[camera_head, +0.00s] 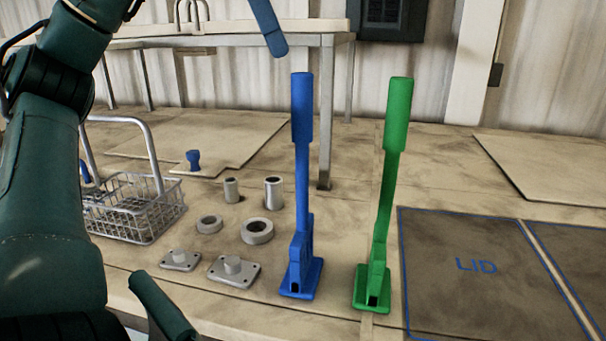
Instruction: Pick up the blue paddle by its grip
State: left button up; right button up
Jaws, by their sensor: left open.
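The blue paddle (303,185) stands upright on its square foot on the bench, near the middle of the picture. Its thick blue grip (302,108) is at the top and is uncovered. A green paddle (387,190) of similar form stands to its right, apart from it. My left arm fills the left side. A dark green part of my left gripper (162,307) shows at the bottom edge, left of and nearer than the blue paddle; the rest is cut off or hidden. It is open and apart from the paddle. My right gripper is not in view.
A wire basket (140,212) stands at the left, partly behind my arm. Grey rings (257,231), cylinders (274,193) and flanged plates (234,270) lie left of the blue paddle. A blue-outlined panel marked LID (440,295) lies at the right. A blue bar (267,27) shows above.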

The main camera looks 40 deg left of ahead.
aim_at(306, 104)
pick_arm(q)
jog(key=shift+w+x, duration=0.15)
jog(key=shift+x, duration=2.4)
jog(key=shift+w+x, duration=0.1)
jog(key=shift+x, duration=2.45)
jog(key=shift+r, duration=0.1)
jog(key=shift+c, duration=0.4)
grip_shut()
